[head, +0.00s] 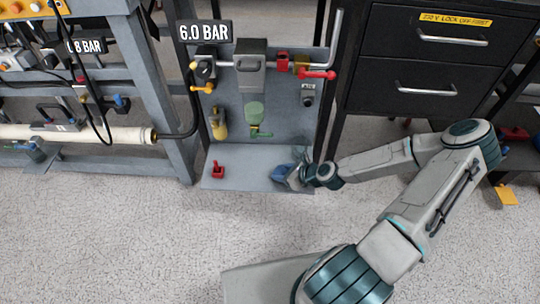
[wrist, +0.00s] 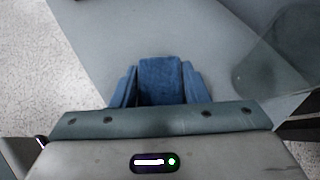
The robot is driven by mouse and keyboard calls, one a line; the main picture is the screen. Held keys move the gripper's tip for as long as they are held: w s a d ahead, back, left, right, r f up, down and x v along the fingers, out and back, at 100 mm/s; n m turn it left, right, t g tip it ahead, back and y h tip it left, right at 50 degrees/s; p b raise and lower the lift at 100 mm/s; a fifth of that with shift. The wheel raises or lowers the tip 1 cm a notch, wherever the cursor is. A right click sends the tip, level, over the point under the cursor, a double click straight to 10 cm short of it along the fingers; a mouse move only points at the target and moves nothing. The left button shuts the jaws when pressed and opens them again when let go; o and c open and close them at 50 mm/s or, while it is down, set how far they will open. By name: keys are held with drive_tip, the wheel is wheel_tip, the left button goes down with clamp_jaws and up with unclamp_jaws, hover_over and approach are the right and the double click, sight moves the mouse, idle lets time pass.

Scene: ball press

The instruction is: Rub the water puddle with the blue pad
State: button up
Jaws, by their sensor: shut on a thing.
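My gripper (head: 296,178) is shut on the blue pad (head: 281,173), low over the right part of the grey base plate (head: 240,182) of the panel stand. In the wrist view the pad (wrist: 160,78) sits between the two fingers, with the grey plate beyond it. I cannot tell whether the pad touches the plate. A dark, see-through, rounded patch (wrist: 285,55) shows at the upper right of the wrist view; I cannot tell whether it is the water puddle. No clear puddle shows in the head view.
A small red part (head: 218,170) stands on the plate's left. A yellow bottle (head: 219,123) and a green cup-shaped part (head: 254,115) are at the back panel. Valves and pipes are above. A black drawer cabinet (head: 425,60) is at the right.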

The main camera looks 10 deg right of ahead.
drive_tip(key=shift+w+a+r+p, duration=0.1)
drive_tip(key=shift+w+a+p, duration=0.1)
drive_tip(key=shift+a, duration=0.55)
drive_tip(key=shift+w+a+f+p, duration=0.1)
drive_tip(key=shift+a+p, duration=0.1)
drive_tip(key=shift+a, duration=0.55)
drive_tip(key=shift+w+a+r+p, duration=0.1)
drive_tip(key=shift+w+a+p, duration=0.1)
drive_tip(key=shift+a, duration=0.55)
wheel_tip(320, 180, up, 3)
drive_tip(key=shift+d+f+p, duration=0.15)
drive_tip(key=shift+f+p, duration=0.05)
drive_tip(key=shift+p, duration=0.65)
wheel_tip(320, 180, up, 5)
drive_tip(key=p, duration=0.4)
drive_tip(key=shift+r+p, duration=0.15)
drive_tip(key=shift+p, duration=0.25)
